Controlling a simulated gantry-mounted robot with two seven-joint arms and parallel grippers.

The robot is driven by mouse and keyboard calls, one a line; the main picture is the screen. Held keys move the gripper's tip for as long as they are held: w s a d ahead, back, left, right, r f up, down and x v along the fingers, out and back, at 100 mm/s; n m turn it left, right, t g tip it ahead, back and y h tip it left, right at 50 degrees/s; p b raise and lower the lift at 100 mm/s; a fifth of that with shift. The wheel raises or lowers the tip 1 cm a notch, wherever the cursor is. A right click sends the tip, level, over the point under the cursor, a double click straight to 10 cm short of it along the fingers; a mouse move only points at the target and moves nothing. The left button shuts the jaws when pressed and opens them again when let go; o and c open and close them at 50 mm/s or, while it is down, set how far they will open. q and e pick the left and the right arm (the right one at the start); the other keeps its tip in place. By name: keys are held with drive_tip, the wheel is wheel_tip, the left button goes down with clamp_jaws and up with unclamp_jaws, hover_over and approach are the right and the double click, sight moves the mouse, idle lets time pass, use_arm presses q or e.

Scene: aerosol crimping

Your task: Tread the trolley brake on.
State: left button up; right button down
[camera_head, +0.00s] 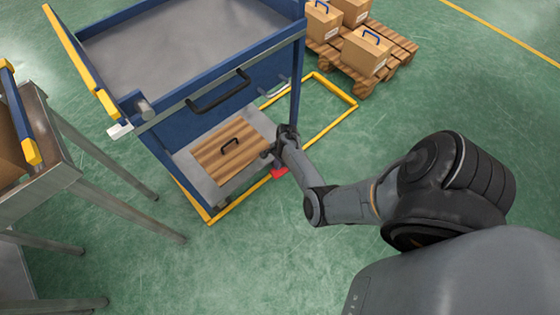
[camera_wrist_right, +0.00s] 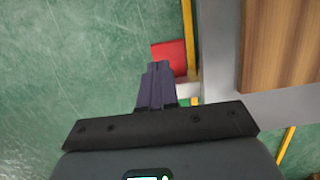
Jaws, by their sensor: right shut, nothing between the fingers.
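The blue trolley (camera_head: 215,128) stands at the upper middle of the head view. Its red brake pedal (camera_head: 279,173) is low at the near right corner, close to the floor. In the wrist view the red pedal (camera_wrist_right: 166,54) is partly covered by my fingertips. My right gripper (camera_head: 272,160) is shut and empty, with its fingers (camera_wrist_right: 158,68) side by side over the near edge of the pedal. I cannot tell whether the fingers touch the pedal. My left gripper is not in view.
A wooden board with a black handle (camera_head: 212,160) lies on the trolley's lower shelf. Yellow lines (camera_head: 336,122) mark the green floor around the trolley. A metal bench (camera_head: 50,160) stands at left. A pallet with cartons (camera_head: 365,52) is at the back. Floor on the right is clear.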

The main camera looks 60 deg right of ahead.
sight(275, 176)
drive_tip(key=shift+b+x, duration=2.2)
drive_tip(key=shift+x, duration=1)
